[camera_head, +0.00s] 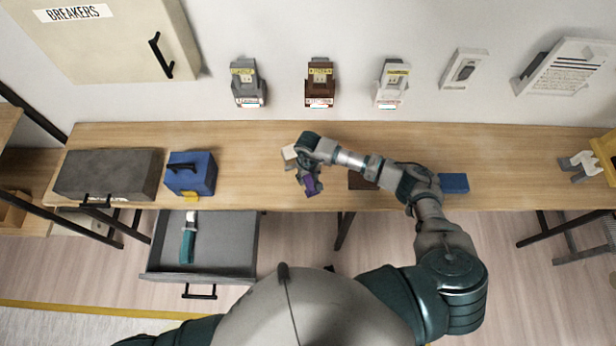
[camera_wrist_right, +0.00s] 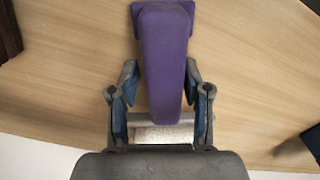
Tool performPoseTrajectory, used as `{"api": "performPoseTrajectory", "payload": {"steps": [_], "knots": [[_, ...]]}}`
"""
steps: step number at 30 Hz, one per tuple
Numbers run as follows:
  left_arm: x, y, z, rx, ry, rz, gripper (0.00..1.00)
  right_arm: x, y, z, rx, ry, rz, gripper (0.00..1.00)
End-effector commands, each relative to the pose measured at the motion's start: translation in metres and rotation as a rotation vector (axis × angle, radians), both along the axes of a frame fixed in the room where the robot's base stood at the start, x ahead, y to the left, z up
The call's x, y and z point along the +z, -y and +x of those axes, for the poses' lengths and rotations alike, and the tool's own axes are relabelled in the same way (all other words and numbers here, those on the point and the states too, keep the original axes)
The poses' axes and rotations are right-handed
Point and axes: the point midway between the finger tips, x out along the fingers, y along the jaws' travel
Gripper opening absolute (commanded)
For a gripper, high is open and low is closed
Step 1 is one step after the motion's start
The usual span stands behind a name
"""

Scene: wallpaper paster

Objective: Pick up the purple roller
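My right gripper (camera_wrist_right: 162,82) has one finger on each side of the handle. The right finger looks very close to it, with a thin gap at the left; firm contact cannot be told. In the head view the purple handle (camera_head: 310,184) shows below my right gripper (camera_head: 307,174), over the table's front part. My left gripper is not in view.
The wooden table (camera_head: 250,140) also carries a grey toolbox (camera_head: 108,173), a blue box (camera_head: 190,173), a dark brown block (camera_head: 361,181) and a blue block (camera_head: 454,183). An open drawer (camera_head: 240,230) holds a teal-handled tool (camera_head: 188,238). Wall-mounted holders (camera_head: 319,82) stand behind.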

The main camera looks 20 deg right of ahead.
Motion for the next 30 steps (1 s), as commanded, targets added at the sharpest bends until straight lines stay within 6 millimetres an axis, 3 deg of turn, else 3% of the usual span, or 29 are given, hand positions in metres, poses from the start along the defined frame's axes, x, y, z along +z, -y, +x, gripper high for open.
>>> {"api": "performPoseTrajectory", "payload": {"steps": [1,4,5,17,25,30], "knots": [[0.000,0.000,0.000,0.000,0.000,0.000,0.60,0.000,-0.001,0.000,0.000,0.000,0.000,0.27],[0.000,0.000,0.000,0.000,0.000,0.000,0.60,0.000,-0.001,0.000,0.000,0.000,0.000,0.02],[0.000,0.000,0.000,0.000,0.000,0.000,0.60,0.000,-0.001,0.000,0.000,0.000,0.000,0.00],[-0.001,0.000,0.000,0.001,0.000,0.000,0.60,0.006,-0.001,0.001,0.001,0.002,0.002,0.00],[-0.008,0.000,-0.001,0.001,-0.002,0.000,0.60,0.037,0.000,0.001,0.002,0.004,0.000,0.00],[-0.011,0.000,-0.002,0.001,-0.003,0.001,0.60,0.039,-0.012,-0.037,0.006,0.001,0.002,0.00]]}}
